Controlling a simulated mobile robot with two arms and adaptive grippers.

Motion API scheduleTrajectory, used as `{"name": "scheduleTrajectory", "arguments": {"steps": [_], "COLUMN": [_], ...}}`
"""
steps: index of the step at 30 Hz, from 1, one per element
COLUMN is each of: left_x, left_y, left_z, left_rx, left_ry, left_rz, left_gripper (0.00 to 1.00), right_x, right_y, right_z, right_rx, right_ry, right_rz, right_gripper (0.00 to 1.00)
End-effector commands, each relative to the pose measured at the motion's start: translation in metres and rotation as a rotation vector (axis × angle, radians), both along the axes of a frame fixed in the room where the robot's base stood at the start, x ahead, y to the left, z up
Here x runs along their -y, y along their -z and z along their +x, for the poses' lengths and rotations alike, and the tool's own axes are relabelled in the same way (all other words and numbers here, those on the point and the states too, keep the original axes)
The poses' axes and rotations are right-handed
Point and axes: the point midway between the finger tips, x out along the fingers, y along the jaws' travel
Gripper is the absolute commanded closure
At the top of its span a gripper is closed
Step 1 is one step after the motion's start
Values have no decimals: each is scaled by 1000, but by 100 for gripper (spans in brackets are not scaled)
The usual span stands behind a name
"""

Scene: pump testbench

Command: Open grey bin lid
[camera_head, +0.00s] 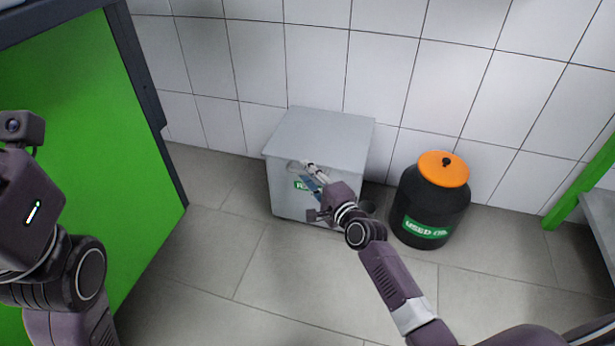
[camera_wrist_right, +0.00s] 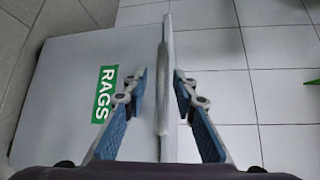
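The grey bin (camera_head: 285,205) stands on the floor against the tiled wall, with a green label on its front that reads RAGS in the right wrist view (camera_wrist_right: 105,95). Its flat grey lid (camera_head: 325,132) is closed. My right gripper (camera_head: 307,172) is at the front edge of the lid. In the right wrist view its two blue-grey fingers (camera_wrist_right: 159,95) are apart, with the lid's thin edge (camera_wrist_right: 166,75) between them. A gap shows on both sides of that edge. My left arm is at the left of the head view; its fingertips do not show.
A black used-oil drum (camera_head: 430,205) with an orange lid (camera_head: 444,168) stands right of the bin. A green panel (camera_head: 75,130) with a dark frame fills the left. A green post (camera_head: 580,185) and grey surface (camera_head: 603,215) are at the right. Floor before the bin is clear.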

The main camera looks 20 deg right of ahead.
Motion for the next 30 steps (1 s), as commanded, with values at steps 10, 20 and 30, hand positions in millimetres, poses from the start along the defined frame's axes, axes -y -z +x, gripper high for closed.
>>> {"name": "scheduleTrajectory", "arguments": {"steps": [10, 20, 30], "left_x": [0, 0, 0], "left_y": [-1, 0, -4], "left_z": [0, 0, -1], "left_rx": [0, 0, 5], "left_ry": [0, 0, 2], "left_rz": [0, 1, -1], "left_gripper": [60, 60, 60], "right_x": [0, 0, 0], "right_y": [-1, 0, -3], "right_z": [1, 0, 0], "right_rx": [0, 0, -4], "right_ry": [0, 0, 0], "right_rz": [-1, -2, 1], "right_gripper": [86, 100, 100]}}
